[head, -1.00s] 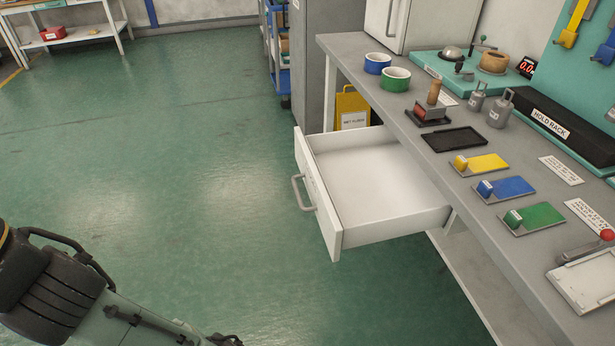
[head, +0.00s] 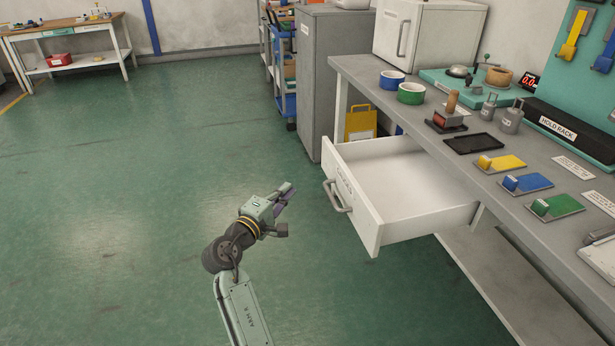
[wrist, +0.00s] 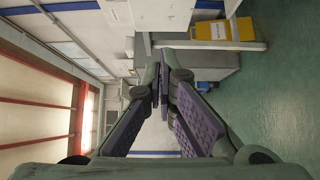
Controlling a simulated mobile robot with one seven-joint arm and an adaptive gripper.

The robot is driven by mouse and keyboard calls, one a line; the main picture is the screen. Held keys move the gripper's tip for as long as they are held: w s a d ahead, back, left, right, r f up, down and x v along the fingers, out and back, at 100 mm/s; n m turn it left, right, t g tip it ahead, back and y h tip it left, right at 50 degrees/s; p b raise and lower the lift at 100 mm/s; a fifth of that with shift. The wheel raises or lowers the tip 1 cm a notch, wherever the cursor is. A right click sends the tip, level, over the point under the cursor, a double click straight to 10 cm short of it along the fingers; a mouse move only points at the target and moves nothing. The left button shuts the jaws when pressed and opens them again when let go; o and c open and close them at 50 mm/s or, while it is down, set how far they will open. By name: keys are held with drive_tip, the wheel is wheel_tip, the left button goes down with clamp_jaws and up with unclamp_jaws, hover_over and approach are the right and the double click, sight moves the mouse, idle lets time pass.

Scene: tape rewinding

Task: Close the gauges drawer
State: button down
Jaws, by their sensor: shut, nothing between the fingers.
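The gauges drawer (head: 352,206) is white with a grey bar handle (head: 337,196). It stands pulled out from under the grey workbench in the head view, and its visible inside is empty. A label on its front is too small to read. My gripper (head: 287,193) is left of the drawer front, apart from the handle. Its purple-padded fingers are shut together with nothing between them, as the wrist view (wrist: 160,88) also shows.
The workbench (head: 420,98) carries a blue tape roll (head: 392,79), a green tape roll (head: 411,93), a black tray (head: 474,143) and coloured blocks on plates. A yellow sign (head: 361,123) stands behind the drawer. The green floor (head: 130,220) to the left is clear.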

drive_tip(key=p, duration=0.3)
approach(327, 160)
drive_tip(key=w+a, duration=0.1)
drive_tip(key=w, duration=0.2)
drive_tip(key=shift+w+d+f+p, duration=0.1)
drive_tip(key=shift+w+d+p, duration=0.2)
drive_tip(key=shift+d, duration=0.45)
drive_tip(key=shift+w+d+p, duration=0.15)
drive_tip(key=shift+w+d, duration=0.25)
drive_tip(key=shift+d, duration=0.4)
